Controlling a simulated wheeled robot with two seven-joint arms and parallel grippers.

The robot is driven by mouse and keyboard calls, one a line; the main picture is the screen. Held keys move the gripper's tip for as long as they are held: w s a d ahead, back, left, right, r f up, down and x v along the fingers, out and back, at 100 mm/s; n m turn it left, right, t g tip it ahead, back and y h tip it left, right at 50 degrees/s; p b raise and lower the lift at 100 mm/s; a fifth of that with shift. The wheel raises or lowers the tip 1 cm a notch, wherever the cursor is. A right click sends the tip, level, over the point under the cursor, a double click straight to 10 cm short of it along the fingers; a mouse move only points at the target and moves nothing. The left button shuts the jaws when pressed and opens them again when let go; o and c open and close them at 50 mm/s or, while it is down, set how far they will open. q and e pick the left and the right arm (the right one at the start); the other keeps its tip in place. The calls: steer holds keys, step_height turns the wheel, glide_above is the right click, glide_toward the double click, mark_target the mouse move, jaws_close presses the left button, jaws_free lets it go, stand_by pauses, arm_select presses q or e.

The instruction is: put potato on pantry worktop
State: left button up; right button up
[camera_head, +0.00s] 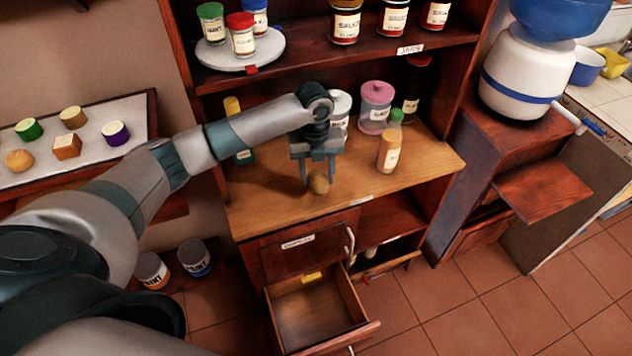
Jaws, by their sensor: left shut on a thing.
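The potato (319,184) is a small brown lump, low between the fingertips of my left gripper (318,176). That gripper points down and is shut on it, above the front middle of the wooden pantry worktop (270,205). I cannot tell whether the potato touches the worktop. My right gripper is not in view.
A bottle with a green cap (389,150), a pink-lidded jar (375,108) and a white-lidded jar (341,105) stand right of and behind the gripper. A drawer (315,310) hangs open below. The worktop's front left is clear. A water dispenser (525,75) stands right.

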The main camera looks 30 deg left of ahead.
mark_target(316, 184)
arm_select(q)
steer(key=shift+a+f, duration=0.15)
steer(key=shift+a, duration=0.1)
steer(key=shift+f+p, duration=0.8)
steer(key=shift+f, duration=1.2)
steer(key=shift+f, duration=0.2)
steer(key=o, duration=1.1)
steer(key=shift+r, duration=0.1)
